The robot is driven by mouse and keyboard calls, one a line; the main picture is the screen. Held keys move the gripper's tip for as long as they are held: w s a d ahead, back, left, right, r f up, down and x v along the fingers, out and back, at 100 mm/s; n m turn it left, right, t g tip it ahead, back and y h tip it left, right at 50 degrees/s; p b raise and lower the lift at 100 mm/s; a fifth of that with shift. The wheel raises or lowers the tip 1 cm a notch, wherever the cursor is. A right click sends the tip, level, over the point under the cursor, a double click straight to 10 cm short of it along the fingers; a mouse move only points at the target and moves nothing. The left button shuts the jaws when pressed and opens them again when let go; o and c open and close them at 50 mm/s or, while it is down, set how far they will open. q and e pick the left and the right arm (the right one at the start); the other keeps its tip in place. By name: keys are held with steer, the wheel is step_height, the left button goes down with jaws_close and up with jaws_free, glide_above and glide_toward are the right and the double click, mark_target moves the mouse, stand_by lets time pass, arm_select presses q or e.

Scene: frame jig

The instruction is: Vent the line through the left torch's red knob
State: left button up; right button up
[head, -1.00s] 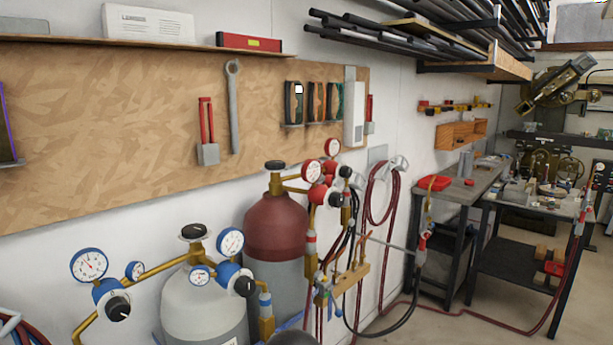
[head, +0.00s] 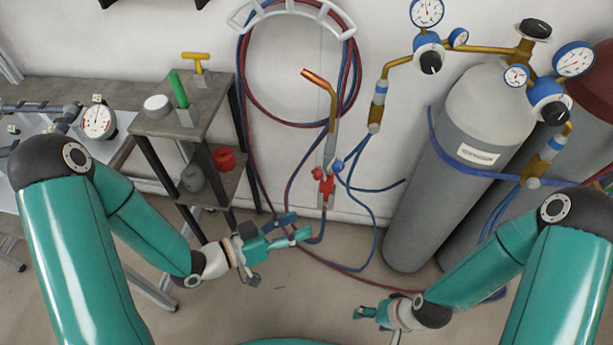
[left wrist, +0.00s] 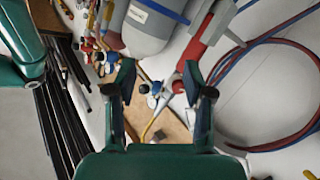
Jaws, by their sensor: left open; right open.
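The left torch (head: 326,188) hangs upright by the wall in the head view, with a red body and a copper tip pointing up. Its small red knob (head: 317,172) is on the left side and its blue knob (head: 338,166) on the right. My left gripper (head: 300,228) is open and empty, below and left of the torch in the picture, apart from the red knob. My right gripper (head: 368,317) is open and empty, low near the middle.
Red and blue hoses (head: 243,110) loop from a white wall hook (head: 290,12) and trail on the floor. A grey cylinder (head: 440,165) with gauges stands right of the torch. A small shelf stand (head: 215,105) is to the left.

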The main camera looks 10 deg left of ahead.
arm_select(q)
steer(key=s+a+r+m+t+h, duration=0.1)
steer(key=s+a+r+m+h, duration=0.1)
steer(key=a+r, duration=0.35)
steer(key=n+t+y, duration=0.1)
steer(key=t+y, duration=0.1)
glide_toward(314, 175)
steer(key=p+x, duration=0.2)
steer(key=x, duration=0.6)
steer(key=shift+w+d+p, duration=0.25)
steer(key=shift+p, duration=0.1)
